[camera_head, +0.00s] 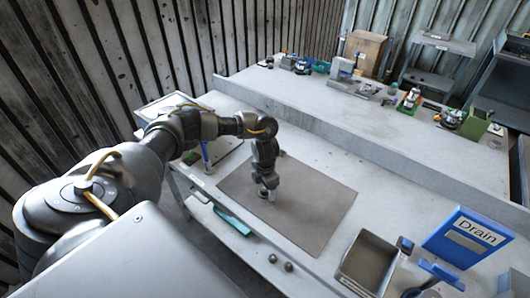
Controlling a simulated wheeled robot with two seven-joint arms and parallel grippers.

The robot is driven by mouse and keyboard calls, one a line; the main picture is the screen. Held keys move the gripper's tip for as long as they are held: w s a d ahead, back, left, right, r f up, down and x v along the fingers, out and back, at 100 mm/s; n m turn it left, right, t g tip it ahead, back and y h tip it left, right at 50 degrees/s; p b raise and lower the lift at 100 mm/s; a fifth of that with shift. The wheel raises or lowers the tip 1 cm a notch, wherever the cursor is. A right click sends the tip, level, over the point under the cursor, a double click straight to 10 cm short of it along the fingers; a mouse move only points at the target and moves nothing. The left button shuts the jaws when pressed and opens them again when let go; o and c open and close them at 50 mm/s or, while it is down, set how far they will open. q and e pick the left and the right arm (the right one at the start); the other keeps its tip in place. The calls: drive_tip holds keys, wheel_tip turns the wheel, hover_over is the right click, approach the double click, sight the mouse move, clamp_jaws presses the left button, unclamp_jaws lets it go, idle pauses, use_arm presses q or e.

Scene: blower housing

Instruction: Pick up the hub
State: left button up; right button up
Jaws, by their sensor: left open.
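My left arm comes in from the left, and its gripper (267,194) points down over the brown-grey mat (315,203) on the workbench. The gripper is open, with its fingertips low over the left-middle part of the mat. I cannot make out the hub for certain. The wrist and fingers cover the spot beneath them, so anything there is hidden. I cannot tell whether the fingers touch anything. The rest of the mat is bare. My right gripper is not in view.
Two small round knobs (280,262) are at the front edge. A raised back shelf (330,98) holds several tools, boxes and a green container (475,124).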

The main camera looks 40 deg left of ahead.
use_arm(q)
drive_tip(key=shift+f, duration=0.3)
drive_tip(key=c, duration=1.1)
drive_tip(key=shift+c, duration=0.2)
drive_tip(key=shift+r+b, duration=0.3)
drive_tip(key=shift+b, duration=0.1)
wheel_tip(320, 180, up, 2)
drive_tip(key=shift+r+b, duration=0.2)
drive_tip(key=shift+b, duration=0.85)
drive_tip(key=s+d+r, duration=0.7)
drive_tip(key=d+r, duration=0.3)
drive_tip(key=d, duration=0.2)
drive_tip(key=shift+d, duration=0.2)
